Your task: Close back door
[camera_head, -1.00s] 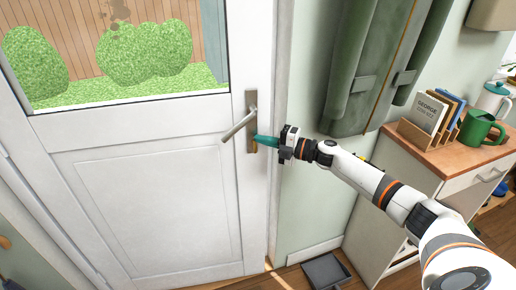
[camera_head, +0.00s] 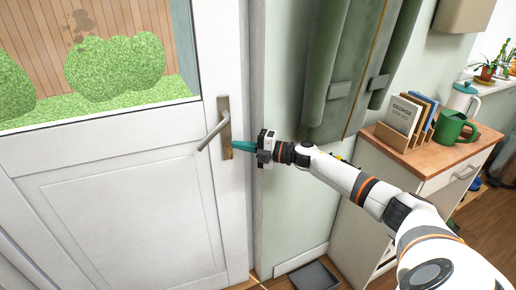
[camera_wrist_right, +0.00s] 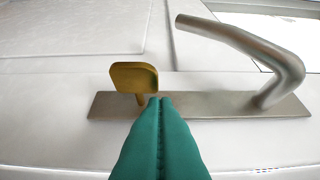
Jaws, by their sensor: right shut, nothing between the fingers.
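The white back door (camera_head: 130,210) fills the left of the head view, with a glass pane in its upper half. Its metal lever handle (camera_head: 213,133) sits on a plate near the door's right edge and points down to the left. In the right wrist view the handle (camera_wrist_right: 255,45) is at the upper right and a brass key (camera_wrist_right: 135,77) sticks out of the plate. My right gripper (camera_head: 236,146) is shut and empty, its green fingertips (camera_wrist_right: 160,105) at the plate close to the key. I cannot tell whether they touch. My left gripper is not in view.
Green coats (camera_head: 345,60) hang on the wall right of the door. A wooden-topped cabinet (camera_head: 400,150) holds a book rack (camera_head: 405,125) and a green mug (camera_head: 452,128). A dark tray (camera_head: 314,275) lies on the floor below.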

